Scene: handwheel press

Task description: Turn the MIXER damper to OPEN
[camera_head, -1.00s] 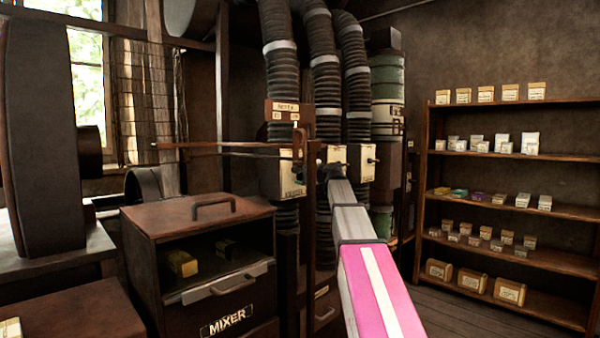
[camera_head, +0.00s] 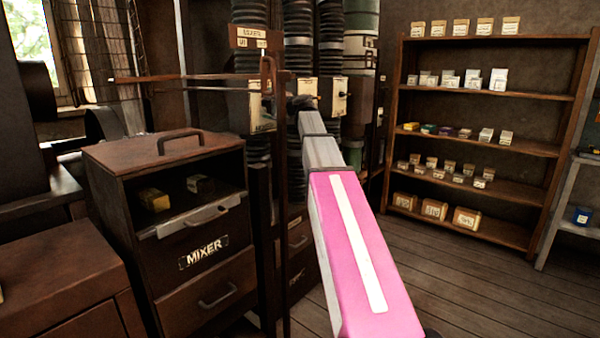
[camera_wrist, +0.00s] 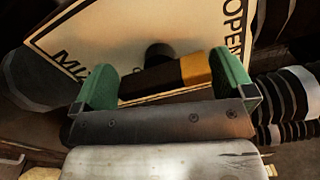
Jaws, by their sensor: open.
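In the wrist view a pale damper plate (camera_wrist: 120,35) with a dark border reads OPEN at the right and a partly hidden word starting "MI" at the left. A round dark pivot (camera_wrist: 158,52) stands on it, and a dark lever with a yellow-orange band (camera_wrist: 194,69) runs across, rising slightly to the right. My gripper (camera_wrist: 162,66) has its green fingers apart, with the lever seen between them. I cannot tell whether they touch it. In the head view my gripper is small and dark near the duct boxes, its jaws unclear.
A MIXER sign (camera_head: 251,32) hangs on the left duct. A thin horizontal rod (camera_head: 180,77) crosses left of my arm. A MIXER cabinet (camera_head: 165,165) stands left, and a shelf (camera_head: 480,145) with small boxes stands right. Wooden floor (camera_head: 460,285) is free at the lower right.

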